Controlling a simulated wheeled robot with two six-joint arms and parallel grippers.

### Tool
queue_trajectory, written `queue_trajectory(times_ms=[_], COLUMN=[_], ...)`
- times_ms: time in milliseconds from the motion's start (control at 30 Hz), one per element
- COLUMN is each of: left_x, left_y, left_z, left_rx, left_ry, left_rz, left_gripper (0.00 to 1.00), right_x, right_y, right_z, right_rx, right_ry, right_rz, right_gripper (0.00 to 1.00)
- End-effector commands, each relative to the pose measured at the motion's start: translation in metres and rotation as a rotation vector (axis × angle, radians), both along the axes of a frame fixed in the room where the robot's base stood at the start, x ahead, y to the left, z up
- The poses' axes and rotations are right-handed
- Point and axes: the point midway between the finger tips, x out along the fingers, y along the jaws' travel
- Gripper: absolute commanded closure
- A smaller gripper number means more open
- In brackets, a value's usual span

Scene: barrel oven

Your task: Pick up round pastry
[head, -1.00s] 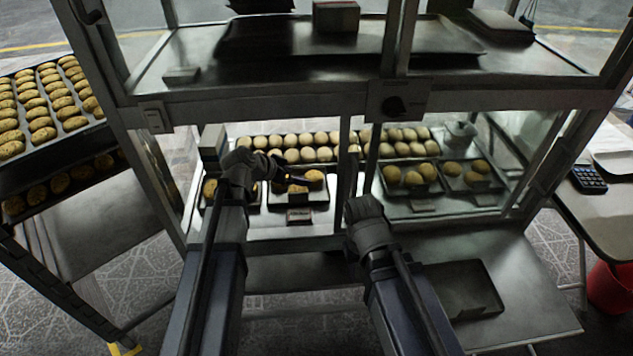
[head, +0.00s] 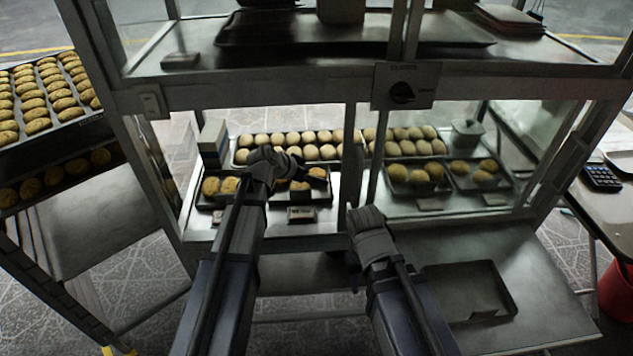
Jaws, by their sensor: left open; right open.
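Round golden pastries sit on small dark trays inside the glass cabinet. My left gripper (head: 312,178) is open and reaches through the cabinet's open front, over the tray with round pastries (head: 300,185) at the centre left. Its fingers partly cover these pastries, and I cannot tell whether they touch. Two more round pastries (head: 220,186) lie just left of my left wrist. My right gripper (head: 352,218) is open and empty, in front of the cabinet by its middle post; its fingertips are mostly hidden by the wrist.
Rows of paler buns (head: 300,146) lie behind on a long tray. More pastries (head: 415,173) sit right of the middle post (head: 350,185). The cabinet's upper shelf edge (head: 270,88) is above my arms. An empty tray (head: 468,290) lies on the lower right shelf.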

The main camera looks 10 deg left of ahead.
Motion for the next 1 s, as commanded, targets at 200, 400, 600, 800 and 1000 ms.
queue_trajectory(times_ms=[200,400,600,800,1000], left_x=[0.0008,0.0007,0.0007,0.0007,0.0007], left_y=[-0.001,-0.0008,-0.0008,-0.0008,-0.0007], left_z=[-0.0005,-0.0005,-0.0005,-0.0005,-0.0005], left_rx=[0.0,0.0,0.0,0.0,0.0], left_ry=[0.0,0.0,0.0,0.0,0.0], left_rz=[0.0,0.0,0.0,0.0,0.0], left_gripper=[0.1,0.32,0.55,0.77,0.81], right_x=[0.0,0.0,0.0,0.0,0.0], right_y=[-0.0001,0.0,-0.0001,-0.0002,-0.0002], right_z=[-0.0005,-0.0004,-0.0005,-0.0005,-0.0005], right_rx=[-0.001,-0.001,-0.001,-0.001,-0.001], right_ry=[0.0,0.0,0.0,0.0,0.0], right_rz=[0.0,0.0,0.0,0.0,0.0], right_gripper=[0.5,0.5,0.5,0.5,0.5])
